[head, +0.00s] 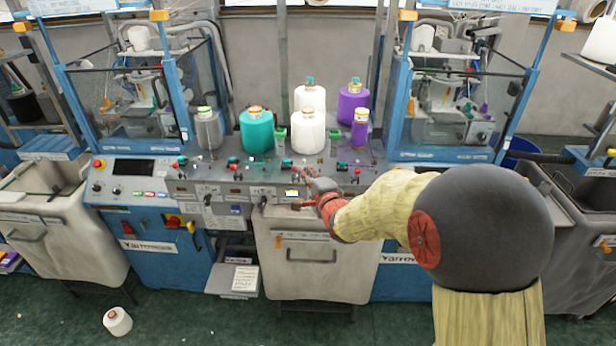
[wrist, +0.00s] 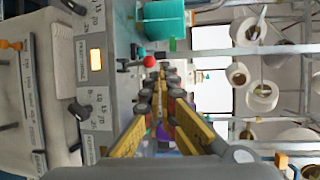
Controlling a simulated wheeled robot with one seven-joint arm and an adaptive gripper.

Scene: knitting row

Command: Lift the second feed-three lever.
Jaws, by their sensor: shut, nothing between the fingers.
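My gripper (wrist: 165,74) is shut and empty, its yellow fingers drawn together over the machine's panel. In the head view my gripper (head: 303,174) is over the middle of the console, small and partly hidden by my wrist. A red-ball lever (wrist: 149,61) is just to the left of the fingertips in the wrist view; contact cannot be told. Two black levers, one lower (wrist: 80,111) and one at the top edge (wrist: 75,7), stand by number scales on the front panel, apart from the fingers. I cannot read which lever is the second feed-three one.
A lit display (wrist: 96,59) sits on the front panel. Teal (head: 256,132), white (head: 309,133) and purple (head: 360,130) yarn cones stand behind the console. A pale bin (head: 312,262) is below it. A fallen cone (head: 117,321) lies on the floor.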

